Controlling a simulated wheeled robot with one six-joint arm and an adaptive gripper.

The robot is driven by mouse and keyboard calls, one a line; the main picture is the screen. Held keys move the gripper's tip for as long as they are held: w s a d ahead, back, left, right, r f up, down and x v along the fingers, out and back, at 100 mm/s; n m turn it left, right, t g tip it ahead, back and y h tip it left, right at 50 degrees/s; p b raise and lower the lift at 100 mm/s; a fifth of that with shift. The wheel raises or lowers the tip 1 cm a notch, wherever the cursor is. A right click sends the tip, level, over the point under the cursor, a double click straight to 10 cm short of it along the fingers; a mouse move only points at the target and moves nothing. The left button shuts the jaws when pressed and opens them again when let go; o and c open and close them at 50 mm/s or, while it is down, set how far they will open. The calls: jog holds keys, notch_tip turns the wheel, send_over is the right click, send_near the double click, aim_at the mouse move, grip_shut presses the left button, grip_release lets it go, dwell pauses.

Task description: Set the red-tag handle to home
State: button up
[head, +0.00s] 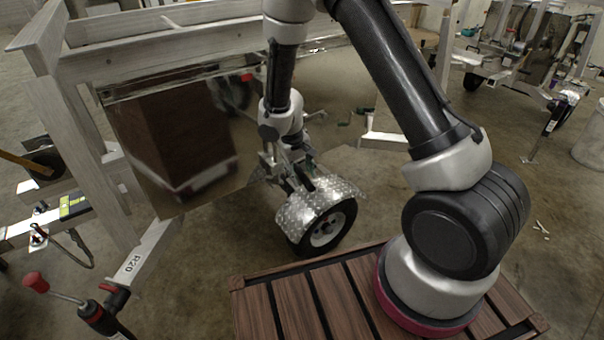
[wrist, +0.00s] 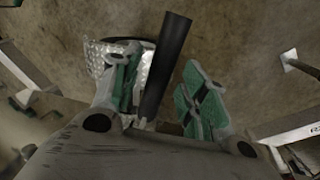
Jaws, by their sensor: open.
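My gripper (head: 290,170) hangs at the end of the arm beside the dark glossy panel, above the silver tread-plate fender. In the wrist view my gripper (wrist: 163,68) is open, with green pads on both fingers. A black bar (wrist: 174,45) runs lengthwise between the fingers, with a gap on its right side; contact on the left is unclear. No red tag shows on the bar, so I cannot tell whether it is the red-tag handle. A crank with a red knob (head: 36,283) is at the lower left of the head view, away from my gripper.
The fender (head: 318,200) covers a wheel (head: 328,230) just below my gripper. The glossy panel (head: 180,135) and aluminium frame (head: 170,65) stand to the left. A leg marked R20 (head: 135,262) slants at lower left.

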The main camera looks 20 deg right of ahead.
jog(key=shift+f, duration=0.25)
jog(key=shift+c, duration=0.2)
grip_shut()
jog(key=shift+d, duration=0.1)
